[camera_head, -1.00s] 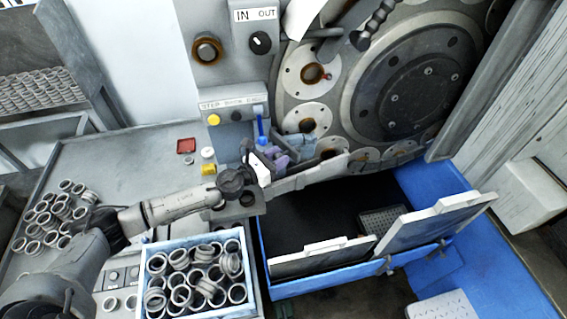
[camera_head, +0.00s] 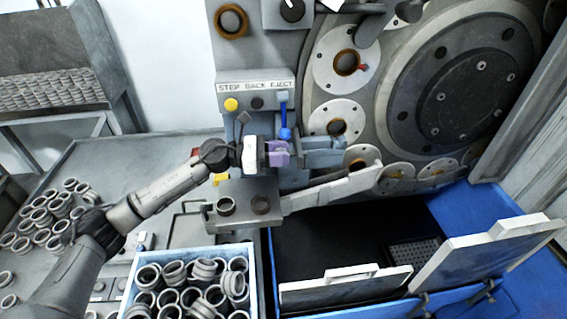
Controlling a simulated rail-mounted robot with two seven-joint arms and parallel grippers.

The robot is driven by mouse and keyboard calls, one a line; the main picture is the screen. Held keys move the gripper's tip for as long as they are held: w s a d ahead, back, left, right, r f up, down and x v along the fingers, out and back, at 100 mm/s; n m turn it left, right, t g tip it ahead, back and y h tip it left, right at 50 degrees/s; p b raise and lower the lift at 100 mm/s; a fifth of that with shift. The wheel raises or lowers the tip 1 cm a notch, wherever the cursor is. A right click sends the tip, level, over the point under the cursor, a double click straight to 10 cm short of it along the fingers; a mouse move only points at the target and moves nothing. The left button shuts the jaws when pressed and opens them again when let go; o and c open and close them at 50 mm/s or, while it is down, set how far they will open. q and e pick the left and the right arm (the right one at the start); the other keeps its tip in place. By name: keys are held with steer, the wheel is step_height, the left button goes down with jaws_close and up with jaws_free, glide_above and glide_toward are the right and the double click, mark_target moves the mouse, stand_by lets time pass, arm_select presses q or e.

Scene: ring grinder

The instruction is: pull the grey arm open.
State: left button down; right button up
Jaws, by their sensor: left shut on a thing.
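The grey arm (camera_head: 320,147) is a short blue-grey piece at the front of the machine, left of the round disc. My left gripper (camera_head: 279,153), with a white body and purple fingers, comes in from the left and is shut at the near end of this piece. The fingers hide the part between them, so the exact grip is hard to see. A longer pale grey bar (camera_head: 335,190) runs below, from a block with rings to the disc's lower edge. My right gripper is not in view.
A blue lever (camera_head: 285,132) stands just above my left gripper, below the label panel (camera_head: 254,88). A crate of rings (camera_head: 249,262) stands below on the table. A blue bin (camera_head: 345,287) with a dark inside lies at lower right. Loose rings lie at left.

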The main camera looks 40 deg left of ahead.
arm_select(q)
steer(key=shift+a, duration=0.1)
steer(key=shift+r, duration=0.1)
stand_by(0.4)
steer(key=c, duration=0.8)
jaws_free()
steer(key=shift+s+a, duration=0.1)
steer(key=shift+a, duration=0.05)
steer(key=shift+s+a+b, duration=0.2)
steer(key=shift+a+b, duration=0.05)
steer(key=shift+b, duration=0.05)
steer(key=shift+b+v, duration=0.7)
steer(key=shift+v, duration=5.75)
